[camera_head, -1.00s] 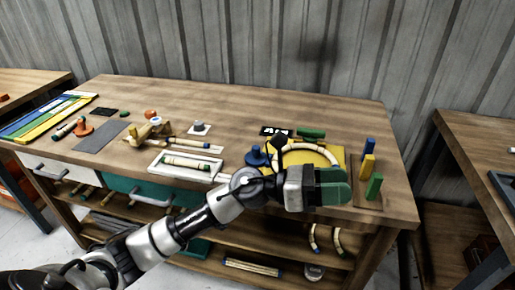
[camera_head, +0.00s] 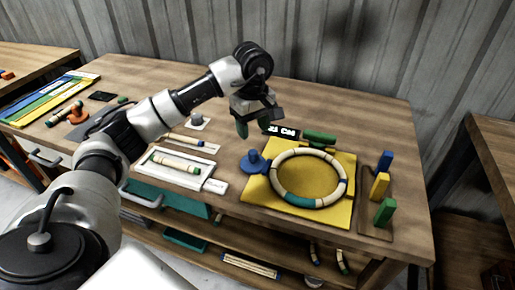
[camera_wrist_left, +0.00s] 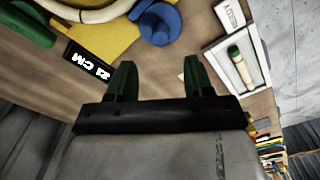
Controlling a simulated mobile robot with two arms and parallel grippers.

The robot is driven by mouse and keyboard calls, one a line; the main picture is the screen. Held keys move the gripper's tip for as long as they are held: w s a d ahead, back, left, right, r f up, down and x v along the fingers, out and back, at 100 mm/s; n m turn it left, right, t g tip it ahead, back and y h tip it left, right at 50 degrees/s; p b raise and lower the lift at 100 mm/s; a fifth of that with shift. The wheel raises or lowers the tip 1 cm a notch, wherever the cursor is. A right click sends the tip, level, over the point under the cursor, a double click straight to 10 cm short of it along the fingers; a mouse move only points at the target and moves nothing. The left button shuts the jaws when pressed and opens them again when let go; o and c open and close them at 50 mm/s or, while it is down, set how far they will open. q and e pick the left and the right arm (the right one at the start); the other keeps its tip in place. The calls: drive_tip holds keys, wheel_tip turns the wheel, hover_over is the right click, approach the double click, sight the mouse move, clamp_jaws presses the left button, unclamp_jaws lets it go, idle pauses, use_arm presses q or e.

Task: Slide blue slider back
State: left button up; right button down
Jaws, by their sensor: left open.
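The blue slider (camera_head: 385,161) is an upright block at the far end of a brown slider board (camera_head: 369,215) at the table's right. A yellow slider (camera_head: 380,185) and a green slider (camera_head: 384,211) stand nearer the front on the same board. My left gripper (camera_head: 254,126) is open and empty, above the table left of the 21 CM label, well away from the sliders. Its two green fingers also show apart in the left wrist view (camera_wrist_left: 159,66). The blue slider is not seen in that view. My right gripper is not in view.
A ring of rattan (camera_head: 274,176) lies on a yellow board (camera_head: 345,209), with a blue knob (camera_head: 254,161) at its left and a green block (camera_head: 319,138) behind. A white tray (camera_head: 209,168) holds a stick. The back right tabletop is clear.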

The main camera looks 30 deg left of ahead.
sight(253, 152)
use_arm(q)
wheel_tip(253, 152, down, 5)
drive_tip(key=shift+s+f, duration=0.15)
drive_tip(key=shift+f+p, duration=0.4)
drive_tip(key=shift+f, duration=1.5)
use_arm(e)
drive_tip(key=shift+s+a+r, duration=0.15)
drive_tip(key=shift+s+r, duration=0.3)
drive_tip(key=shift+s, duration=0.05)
use_arm(q)
drive_tip(key=shift+c, duration=1.7)
clamp_jaws()
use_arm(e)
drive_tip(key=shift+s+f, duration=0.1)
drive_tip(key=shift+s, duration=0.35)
